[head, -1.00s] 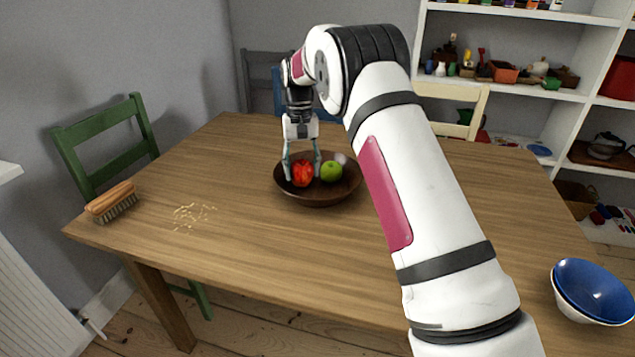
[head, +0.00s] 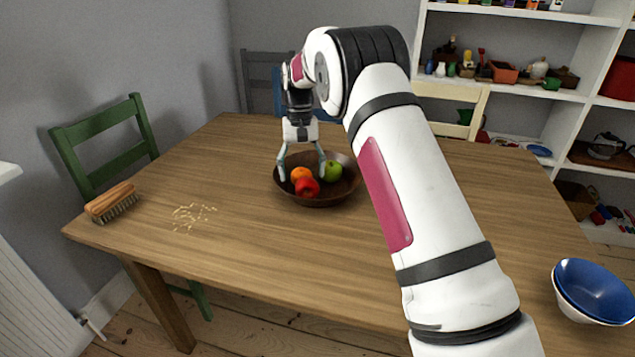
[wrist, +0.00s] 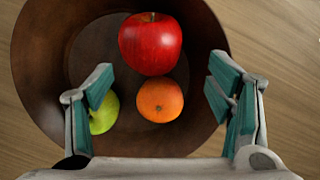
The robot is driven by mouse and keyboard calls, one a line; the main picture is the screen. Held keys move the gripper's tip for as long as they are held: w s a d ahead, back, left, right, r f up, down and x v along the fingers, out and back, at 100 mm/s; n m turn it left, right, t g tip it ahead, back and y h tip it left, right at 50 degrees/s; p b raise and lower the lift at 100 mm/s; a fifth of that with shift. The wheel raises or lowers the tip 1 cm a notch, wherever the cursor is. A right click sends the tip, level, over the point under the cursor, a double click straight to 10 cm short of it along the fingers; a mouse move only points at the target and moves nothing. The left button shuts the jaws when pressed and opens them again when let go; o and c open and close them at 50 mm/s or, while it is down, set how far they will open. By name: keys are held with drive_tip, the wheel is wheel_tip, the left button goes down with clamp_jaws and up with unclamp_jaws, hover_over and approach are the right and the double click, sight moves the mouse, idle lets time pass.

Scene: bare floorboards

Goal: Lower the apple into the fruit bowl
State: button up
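A red apple (head: 307,187) rests inside the dark brown fruit bowl (head: 318,200), toward its near side. In the wrist view the apple (wrist: 150,43) sits above an orange (wrist: 160,100), with its stem showing. The orange (head: 300,174) and a green apple (head: 333,170) are also in the bowl. My gripper (head: 301,176) is over the bowl with its fingers spread wide. In the wrist view the gripper (wrist: 165,92) is open, with nothing held between the fingers. Its left finger partly hides the green apple (wrist: 103,115).
A brush (head: 111,203) and scattered crumbs (head: 192,216) are on the left of the wooden table (head: 240,240). Blue and white bowls (head: 592,292) are at the lower right. A green chair (head: 105,140) stands at the left. The table's front middle is clear.

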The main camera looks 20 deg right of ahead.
wheel_tip(320, 180, up, 11)
drive_tip(key=w, duration=0.2)
drive_tip(key=s+r, duration=1.1)
drive_tip(key=s+r+n+t, duration=0.15)
drive_tip(key=s+r, duration=0.25)
drive_tip(key=s, duration=1.1)
drive_tip(key=s+a+f+t, duration=0.1)
drive_tip(key=s+f, duration=0.3)
drive_tip(key=s, duration=0.5)
drive_tip(key=s+f, duration=0.4)
drive_tip(key=s, duration=0.5)
drive_tip(key=s+a+f+t, duration=0.1)
drive_tip(key=s+f, duration=0.3)
drive_tip(key=s, duration=0.5)
wheel_tip(320, 180, up, 17)
drive_tip(key=n+t+p, duration=0.1)
drive_tip(key=t+p, duration=0.1)
drive_tip(key=p, duration=1.4)
drive_tip(key=shift+w+d+r, duration=0.15)
drive_tip(key=shift+w+r, duration=0.05)
